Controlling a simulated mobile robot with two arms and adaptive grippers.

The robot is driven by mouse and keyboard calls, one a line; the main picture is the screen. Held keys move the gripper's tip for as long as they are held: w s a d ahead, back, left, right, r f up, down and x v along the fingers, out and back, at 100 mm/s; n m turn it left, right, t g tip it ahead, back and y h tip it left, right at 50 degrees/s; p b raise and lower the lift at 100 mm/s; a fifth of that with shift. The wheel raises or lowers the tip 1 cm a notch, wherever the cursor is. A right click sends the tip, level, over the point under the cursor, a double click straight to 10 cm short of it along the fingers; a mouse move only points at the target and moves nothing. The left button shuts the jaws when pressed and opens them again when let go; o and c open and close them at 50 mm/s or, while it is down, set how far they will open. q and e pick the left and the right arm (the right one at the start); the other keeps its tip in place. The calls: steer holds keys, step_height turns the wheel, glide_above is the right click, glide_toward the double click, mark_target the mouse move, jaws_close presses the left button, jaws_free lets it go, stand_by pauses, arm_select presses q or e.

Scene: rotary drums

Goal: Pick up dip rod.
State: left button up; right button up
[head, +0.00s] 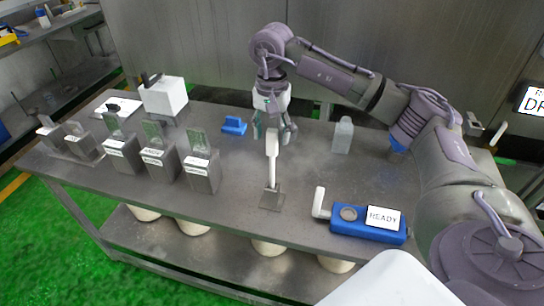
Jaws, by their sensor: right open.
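A white rod-like handle (272,163), which looks like the dip rod, rises from a small grey plate (271,199) near the middle of the table in the head view. Whether it stands upright or leans is hard to tell. My right gripper (274,131) points down at the rod's upper end, with its fingers apart. The rod's top shows between or just in front of the fingers; contact cannot be told. My left gripper is not in view.
The metal table (240,205) holds several grey labelled holders (201,174) at left, a white box (165,97), a blue block (234,126), a grey bottle-like block (343,136) and a blue READY device (350,226) with a white handle (320,204). A wall stands behind.

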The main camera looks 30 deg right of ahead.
steer(key=shift+d+f, duration=0.1)
steer(key=shift+f, duration=1.3)
jaws_close()
